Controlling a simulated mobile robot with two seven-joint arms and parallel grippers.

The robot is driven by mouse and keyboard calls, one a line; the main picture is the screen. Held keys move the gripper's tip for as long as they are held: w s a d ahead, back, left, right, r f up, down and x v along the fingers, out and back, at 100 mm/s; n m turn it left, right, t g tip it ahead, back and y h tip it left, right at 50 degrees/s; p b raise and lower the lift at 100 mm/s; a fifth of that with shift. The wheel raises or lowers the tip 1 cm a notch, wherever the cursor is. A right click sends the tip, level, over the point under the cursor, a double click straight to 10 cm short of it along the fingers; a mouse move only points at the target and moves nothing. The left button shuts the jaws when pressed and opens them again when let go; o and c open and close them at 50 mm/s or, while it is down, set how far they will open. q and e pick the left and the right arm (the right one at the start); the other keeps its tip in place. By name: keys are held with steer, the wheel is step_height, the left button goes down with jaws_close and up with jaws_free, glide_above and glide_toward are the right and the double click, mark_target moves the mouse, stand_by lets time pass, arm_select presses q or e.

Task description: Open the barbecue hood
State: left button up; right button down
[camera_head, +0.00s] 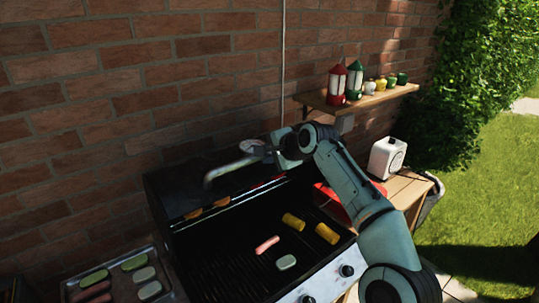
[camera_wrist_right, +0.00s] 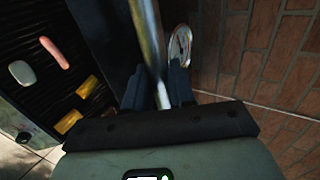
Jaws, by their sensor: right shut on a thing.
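The barbecue hood (camera_head: 175,187) stands raised at the back of the grill, in front of the brick wall, with the cooking grate (camera_head: 235,245) uncovered. Its metal handle (camera_head: 228,167) runs along the hood, and a round gauge (camera_head: 251,146) sits near the handle's right end. My right gripper (camera_head: 272,153) is at that right end, shut on the handle. In the right wrist view the bar (camera_wrist_right: 147,35) passes between the two fingers of the gripper (camera_wrist_right: 157,88). The hood's dark panel (camera_wrist_right: 103,30) is beside it. My left gripper is in neither view.
A sausage (camera_head: 267,245), corn pieces (camera_head: 326,233) and a pale green slice (camera_head: 286,262) lie on the grate. A food tray (camera_head: 172,284) is at the left. A wall shelf (camera_head: 375,99) with lanterns and a side table (camera_head: 407,190) with a white box (camera_head: 387,157) stand at the right.

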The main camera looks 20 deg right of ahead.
steer(key=shift+a+f, duration=0.1)
steer(key=shift+f, duration=0.6)
steer(key=c, duration=1)
jaws_free()
steer(key=shift+w, duration=0.25)
steer(key=shift+r, duration=0.1)
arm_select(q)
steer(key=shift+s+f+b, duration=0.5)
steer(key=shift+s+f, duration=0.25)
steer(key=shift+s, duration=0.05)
arm_select(e)
steer(key=v, duration=1.3)
steer(key=shift+r, duration=0.45)
